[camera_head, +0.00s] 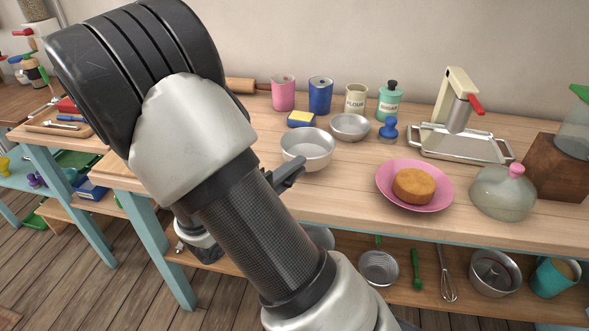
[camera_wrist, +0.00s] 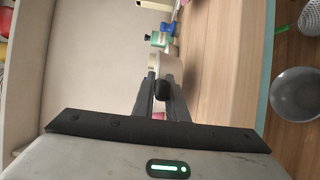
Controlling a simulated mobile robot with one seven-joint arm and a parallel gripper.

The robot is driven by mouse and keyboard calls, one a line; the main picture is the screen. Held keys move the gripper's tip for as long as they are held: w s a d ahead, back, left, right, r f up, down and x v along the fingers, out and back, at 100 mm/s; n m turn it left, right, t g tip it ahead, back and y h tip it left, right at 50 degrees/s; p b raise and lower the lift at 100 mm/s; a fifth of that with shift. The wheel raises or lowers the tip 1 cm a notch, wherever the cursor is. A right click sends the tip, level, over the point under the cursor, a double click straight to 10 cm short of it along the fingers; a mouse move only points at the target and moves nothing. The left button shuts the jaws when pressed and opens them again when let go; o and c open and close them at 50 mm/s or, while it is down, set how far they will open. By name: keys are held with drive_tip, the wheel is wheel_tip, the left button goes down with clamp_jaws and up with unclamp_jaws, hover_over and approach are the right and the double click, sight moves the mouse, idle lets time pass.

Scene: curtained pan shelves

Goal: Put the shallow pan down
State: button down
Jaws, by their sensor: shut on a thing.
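A round silver pan (camera_head: 307,155) is upright at the tabletop's near left, in front of my arm's end. My gripper (camera_head: 287,177) is shut on its near side, partly hidden behind my arm. In the wrist view, the pan (camera_wrist: 168,62) shows just beyond the dark fingers of my gripper (camera_wrist: 163,88). Whether its base touches the wood or hangs slightly above it, I cannot tell. A second silver pan (camera_head: 350,130) sits on the table just behind it to the right.
The wooden table (camera_head: 330,205) has bare wood in front of the pan. A yellow-topped sponge (camera_head: 301,119) and several canisters stand behind. A pink plate (camera_head: 445,200) with a cake is to the right. A lower shelf (camera_head: 400,292) holds a colander and other pans.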

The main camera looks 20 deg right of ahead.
drive_tip(key=shift+f, duration=0.5)
drive_tip(key=shift+f+b, duration=0.1)
drive_tip(key=shift+b, duration=0.2)
drive_tip(key=shift+f+b, duration=0.65)
drive_tip(key=shift+b, duration=0.15)
drive_tip(key=shift+f+b, duration=0.35)
drive_tip(key=c, duration=1.7)
unclamp_jaws()
drive_tip(key=c, duration=0.4)
